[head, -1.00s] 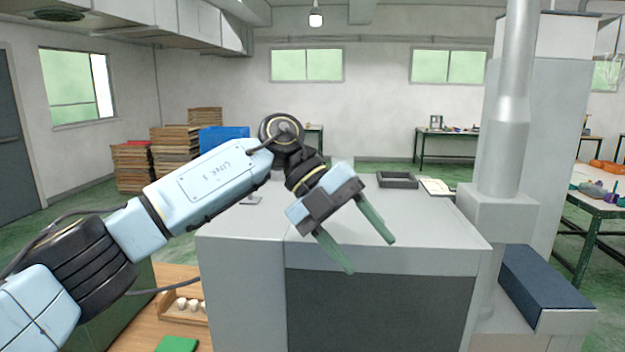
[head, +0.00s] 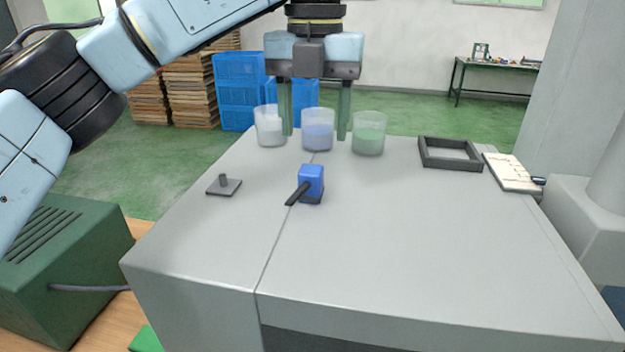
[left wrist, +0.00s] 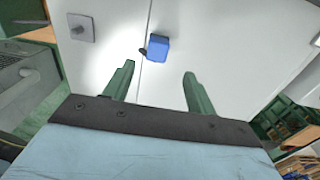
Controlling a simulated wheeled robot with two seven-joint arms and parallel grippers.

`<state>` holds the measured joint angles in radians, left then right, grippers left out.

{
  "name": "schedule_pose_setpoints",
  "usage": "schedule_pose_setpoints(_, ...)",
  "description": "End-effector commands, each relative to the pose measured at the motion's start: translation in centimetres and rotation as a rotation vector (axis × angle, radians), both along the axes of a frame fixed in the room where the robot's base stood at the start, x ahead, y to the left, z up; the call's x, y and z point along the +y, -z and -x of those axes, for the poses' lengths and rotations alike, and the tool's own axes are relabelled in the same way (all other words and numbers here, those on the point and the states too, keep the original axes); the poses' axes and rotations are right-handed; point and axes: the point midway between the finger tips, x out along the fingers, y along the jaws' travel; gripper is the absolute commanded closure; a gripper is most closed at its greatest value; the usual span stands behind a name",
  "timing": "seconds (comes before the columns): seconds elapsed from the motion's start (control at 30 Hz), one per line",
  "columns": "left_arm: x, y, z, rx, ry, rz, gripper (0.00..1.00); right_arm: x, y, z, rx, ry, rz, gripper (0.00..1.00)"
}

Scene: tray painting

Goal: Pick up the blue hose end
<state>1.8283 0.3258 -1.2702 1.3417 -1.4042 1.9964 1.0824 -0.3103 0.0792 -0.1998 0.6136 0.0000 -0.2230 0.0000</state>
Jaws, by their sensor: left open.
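The blue hose end (head: 311,180) is a small blue block with a black stub sticking out toward the lower left. It rests on the grey cabinet top (head: 400,240), near the seam. It also shows in the left wrist view (left wrist: 158,49), just beyond the fingertips and between their lines. My left gripper (head: 316,137) points straight down with its green fingers apart and empty. In the head view it appears above the hose end in the picture, apart from it. The left wrist view also shows its open fingers (left wrist: 159,69). My right gripper is not in view.
Three translucent cups, white (head: 270,127), blue (head: 318,131) and green (head: 369,134), stand at the back edge, close to the fingers in the picture. A small grey plate with a peg (head: 223,186) lies left. A dark frame (head: 449,152) and notepad (head: 512,172) lie right. The front is clear.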

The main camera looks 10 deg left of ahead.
Motion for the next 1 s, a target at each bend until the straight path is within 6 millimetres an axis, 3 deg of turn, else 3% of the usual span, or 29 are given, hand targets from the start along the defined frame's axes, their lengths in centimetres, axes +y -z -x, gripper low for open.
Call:
schedule_pose_setpoints(0.1, 0.0, 2.0, 0.0, 0.001, 0.002, 0.002, 0.44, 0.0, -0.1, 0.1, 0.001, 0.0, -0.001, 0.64)
schedule_pose_setpoints(0.37, 0.1, 4.0, 0.0, 0.0, 0.001, 0.002, 0.44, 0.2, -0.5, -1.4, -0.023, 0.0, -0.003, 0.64)
schedule_pose_setpoints(0.63, 0.6, 7.7, 0.1, 0.001, 0.001, 0.003, 0.44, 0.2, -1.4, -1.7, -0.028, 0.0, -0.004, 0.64)
schedule_pose_setpoints(0.97, 0.5, 8.6, 0.0, -0.002, 0.001, 0.004, 0.44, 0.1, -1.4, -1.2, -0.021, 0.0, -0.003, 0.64)
schedule_pose_setpoints(1.0, 0.5, 8.6, 0.0, -0.001, 0.001, 0.004, 0.49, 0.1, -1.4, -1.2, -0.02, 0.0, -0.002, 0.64)
